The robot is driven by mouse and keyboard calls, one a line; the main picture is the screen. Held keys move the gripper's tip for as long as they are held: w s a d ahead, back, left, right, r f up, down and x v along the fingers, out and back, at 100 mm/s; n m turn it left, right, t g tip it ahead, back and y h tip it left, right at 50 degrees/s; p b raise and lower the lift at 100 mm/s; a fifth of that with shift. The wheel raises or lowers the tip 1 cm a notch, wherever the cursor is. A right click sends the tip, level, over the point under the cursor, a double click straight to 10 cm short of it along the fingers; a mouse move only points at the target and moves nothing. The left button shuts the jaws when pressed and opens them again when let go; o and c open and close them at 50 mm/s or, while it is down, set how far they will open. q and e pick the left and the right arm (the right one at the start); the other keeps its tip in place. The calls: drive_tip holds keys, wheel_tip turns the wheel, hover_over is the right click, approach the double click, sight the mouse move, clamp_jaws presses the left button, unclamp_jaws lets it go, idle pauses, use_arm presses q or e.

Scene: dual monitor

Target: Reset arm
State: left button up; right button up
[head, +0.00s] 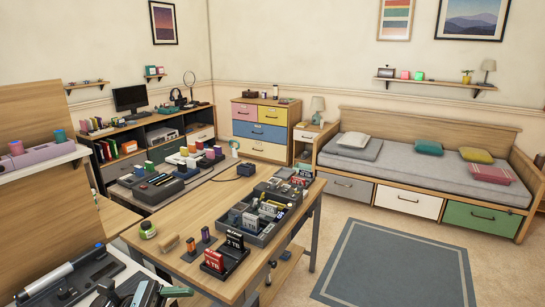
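Neither of my grippers can be made out in the head view, and no arm of mine comes in clearly from either side. The task names no object. A wooden table (215,203) stands in the middle foreground. It carries a grey divided tray (262,236) with several small upright items, and a black holder (226,262) with red and dark blocks. A green-lidded jar (147,230) stands near the table's left corner. One dark monitor (131,99) stands on the desk at the back left.
A grey rug (395,268) lies on open floor right of the table. At the lower left, a white surface (130,270) holds dark, partly cut-off items.

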use_arm(q)
drive_tip(key=w+a+f+m+t+y, duration=0.1)
drive_tip(key=w+a+f+t+y, duration=0.2)
drive_tip(key=w+f+t+y, duration=0.5)
drive_tip(key=w+a+f+t+y, duration=0.2)
drive_tip(key=w+f+t+y, duration=0.3)
drive_tip(key=f, duration=0.5)
drive_tip(key=w+a+r+m+t+y, duration=0.3)
drive_tip(key=w+a+m+y, duration=0.15)
drive_tip(key=a+m, duration=0.25)
drive_tip(key=w+a+r+m+t+y, duration=0.35)
drive_tip(key=a+m+y, duration=0.25)
drive_tip(key=a, duration=0.2)
drive_tip(key=s+d+f+g+h, duration=0.1)
drive_tip(key=s+d+f+g, duration=0.1)
drive_tip(key=s+d+f, duration=0.6)
drive_tip(key=s+d+f+g+h, duration=0.1)
drive_tip(key=s+d+f, duration=0.3)
drive_tip(key=s+f, duration=0.8)
drive_tip(key=s+d+g, duration=0.1)
drive_tip(key=s+d, duration=0.2)
drive_tip(key=s, duration=0.9)
drive_tip(key=s+d+f+g+h, duration=0.1)
drive_tip(key=s+d+g, duration=0.1)
drive_tip(key=s, duration=1.1)
drive_tip(key=shift+d, duration=0.85)
